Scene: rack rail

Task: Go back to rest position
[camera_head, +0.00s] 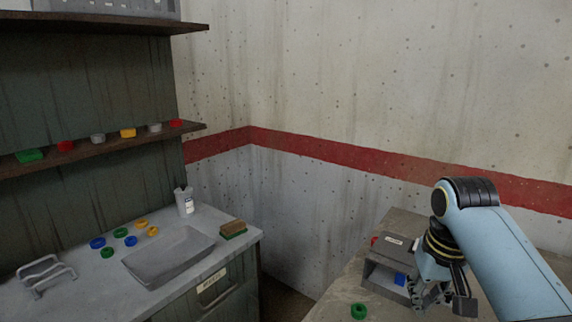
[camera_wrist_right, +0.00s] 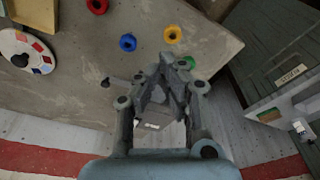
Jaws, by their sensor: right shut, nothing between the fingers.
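My right gripper (camera_head: 436,300) hangs at the lower right of the head view, at the end of my light-blue arm. It is beside a grey open-fronted box (camera_head: 372,268) on the right-hand table and hides part of it. I cannot tell how far apart they are. In the right wrist view the gripper (camera_wrist_right: 165,68) has its fingers together with nothing held between them. It appears above the table. My left gripper is in neither view.
A green ring (camera_head: 359,311) lies near the table's front edge (camera_head: 325,303). Coloured rings, including a blue one (camera_wrist_right: 128,42), show in the wrist view. A sink counter (camera_head: 215,222) and a shelf (camera_head: 100,143) with small coloured items stand left. A wall closes the back.

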